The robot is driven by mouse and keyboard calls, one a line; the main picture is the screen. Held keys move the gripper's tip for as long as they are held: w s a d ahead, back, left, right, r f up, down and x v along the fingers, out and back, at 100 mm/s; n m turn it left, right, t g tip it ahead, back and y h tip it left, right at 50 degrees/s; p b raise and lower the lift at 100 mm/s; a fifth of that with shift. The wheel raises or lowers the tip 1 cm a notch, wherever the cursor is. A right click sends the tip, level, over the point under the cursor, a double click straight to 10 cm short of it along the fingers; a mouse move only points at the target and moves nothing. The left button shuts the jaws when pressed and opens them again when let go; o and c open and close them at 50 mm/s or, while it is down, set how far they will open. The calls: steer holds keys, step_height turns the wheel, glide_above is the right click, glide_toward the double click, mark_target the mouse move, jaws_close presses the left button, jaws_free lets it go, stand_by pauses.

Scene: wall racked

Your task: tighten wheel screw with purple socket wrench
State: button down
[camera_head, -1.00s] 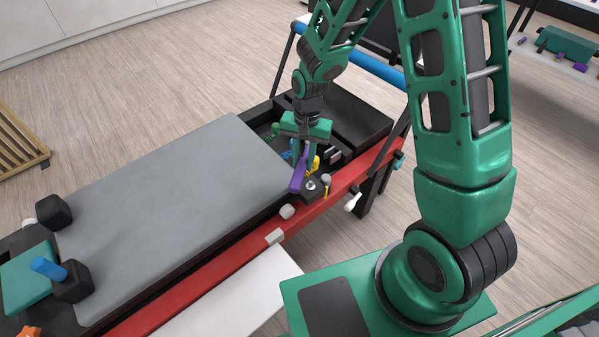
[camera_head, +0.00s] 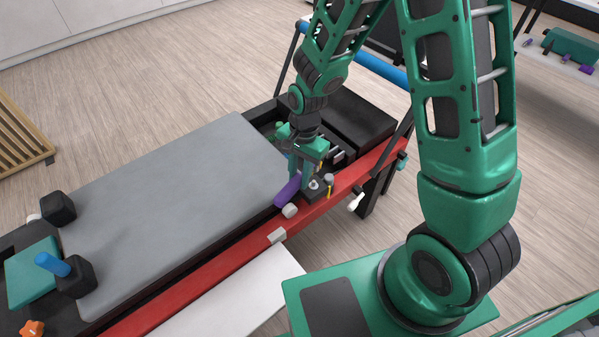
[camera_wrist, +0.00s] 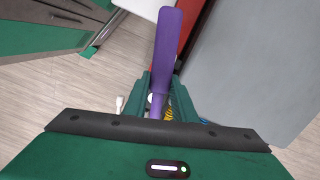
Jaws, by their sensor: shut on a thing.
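The purple socket wrench (camera_head: 287,191) is between the fingers of my gripper (camera_head: 302,176), at the near right corner of the grey carriage. In the wrist view the wrench (camera_wrist: 168,45) points up and away from the fingers of my gripper (camera_wrist: 160,95), which are shut on it. A black bracket with a silver screw head (camera_head: 314,185) sits on the red rail just right of the wrench. Whether the socket sits on a screw is hidden by the gripper.
The grey carriage (camera_head: 170,205) lies left of my gripper, with the red rail (camera_head: 205,280) along its near side. A blue bar (camera_head: 382,68) crosses behind my arm. A white knob (camera_head: 356,202) sticks out right.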

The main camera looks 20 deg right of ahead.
steer(key=shift+s+f, duration=0.1)
steer(key=shift+f, duration=2.25)
steer(key=shift+f, duration=1.7)
steer(key=c, duration=2.4)
jaws_free()
jaws_close()
steer(key=shift+r, duration=0.1)
